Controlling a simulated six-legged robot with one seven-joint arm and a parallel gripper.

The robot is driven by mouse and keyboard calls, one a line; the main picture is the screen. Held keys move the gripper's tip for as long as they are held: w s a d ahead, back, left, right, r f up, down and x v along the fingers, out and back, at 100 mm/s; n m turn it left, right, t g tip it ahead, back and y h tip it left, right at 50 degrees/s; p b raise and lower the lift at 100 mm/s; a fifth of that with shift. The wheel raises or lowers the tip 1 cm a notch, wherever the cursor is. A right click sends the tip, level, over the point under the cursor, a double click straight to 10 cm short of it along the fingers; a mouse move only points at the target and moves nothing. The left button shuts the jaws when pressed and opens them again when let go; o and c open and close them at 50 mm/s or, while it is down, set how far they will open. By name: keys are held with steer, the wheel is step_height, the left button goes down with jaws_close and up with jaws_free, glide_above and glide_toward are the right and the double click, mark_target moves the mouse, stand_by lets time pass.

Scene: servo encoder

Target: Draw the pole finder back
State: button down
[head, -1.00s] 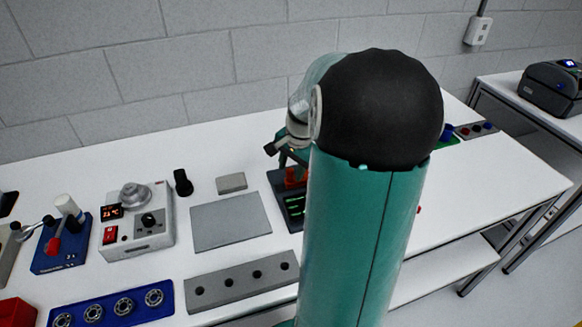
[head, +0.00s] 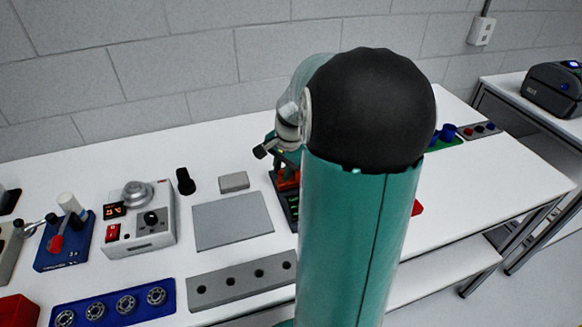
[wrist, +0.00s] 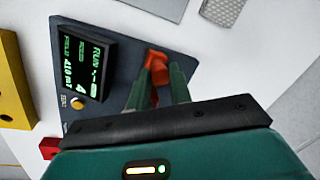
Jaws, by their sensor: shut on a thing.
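An orange-red piece, which looks to be the pole finder (wrist: 155,60), stands on a dark grey instrument base (wrist: 118,55) in the wrist view. My gripper (wrist: 159,78) is shut on this piece, with one green finger on each side of it. The base carries a black display (wrist: 84,60) with green text and a small yellow button. In the head view my arm hides most of the gripper and instrument. A strip of the orange-red piece (head: 288,181) and the display (head: 293,206) show left of the arm.
A flat grey plate (head: 232,221), a small grey block (head: 234,181) and a grey bar with holes (head: 240,279) lie left of the instrument. A white control box (head: 139,220) stands farther left.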

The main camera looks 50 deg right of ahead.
steer(key=shift+w+a, duration=0.15)
steer(key=shift+a, duration=0.1)
steer(key=c, duration=1.3)
jaws_free()
steer(key=shift+a, duration=0.1)
steer(key=shift+o, duration=0.2)
steer(key=shift+d+r, duration=0.2)
steer(key=shift+r, duration=0.35)
step_height(320, 180, up, 12)
steer(key=s, duration=0.2)
steer(key=shift+s+r, duration=0.25)
steer(key=shift+s, duration=0.1)
